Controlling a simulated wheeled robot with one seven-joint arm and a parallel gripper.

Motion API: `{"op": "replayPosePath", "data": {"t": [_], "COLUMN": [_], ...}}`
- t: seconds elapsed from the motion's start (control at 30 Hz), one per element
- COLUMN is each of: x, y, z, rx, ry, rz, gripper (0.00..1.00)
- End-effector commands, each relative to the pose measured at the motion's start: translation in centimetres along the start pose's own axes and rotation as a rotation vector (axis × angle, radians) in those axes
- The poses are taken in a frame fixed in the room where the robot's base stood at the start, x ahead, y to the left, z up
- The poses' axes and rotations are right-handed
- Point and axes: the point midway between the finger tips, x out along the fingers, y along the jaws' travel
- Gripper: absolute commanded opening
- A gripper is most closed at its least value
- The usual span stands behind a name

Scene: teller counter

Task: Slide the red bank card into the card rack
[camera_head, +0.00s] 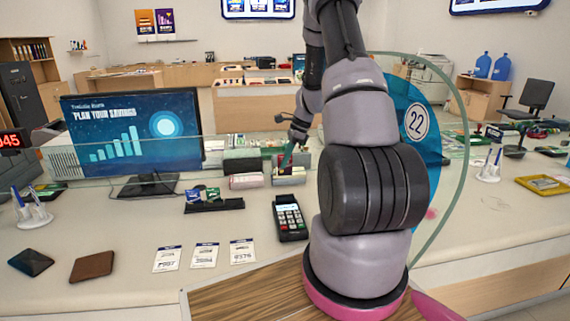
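A low black rack (214,206) stands on the counter left of centre. A blue card and a green card stand upright in it. My gripper (288,152) hangs at the back of the counter, right of the rack and farther away, above some small boxes. A teal-green shape shows at its fingertips; I cannot tell whether it is held or lies behind. The fingers are too small to read as open or shut. I cannot make out a red bank card; my arm hides part of the counter.
A card terminal (290,218) stands right of the rack. Several paper slips (204,255), a brown wallet (92,266) and a dark wallet (31,262) lie in front. A monitor (132,140) stands at left. A pink roll (246,181) lies behind the rack. A curved glass screen (455,180) edges the right.

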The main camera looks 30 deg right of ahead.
Motion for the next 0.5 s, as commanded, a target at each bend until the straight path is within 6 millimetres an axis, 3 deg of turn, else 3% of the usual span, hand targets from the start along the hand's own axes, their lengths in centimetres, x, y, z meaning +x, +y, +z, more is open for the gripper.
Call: {"op": "replayPosePath", "data": {"t": [0.5], "x": [-2.5], "y": [0.0], "z": [1.0], "rx": [-0.001], "ry": [0.0], "rz": [-0.001], "gripper": [0.0]}}
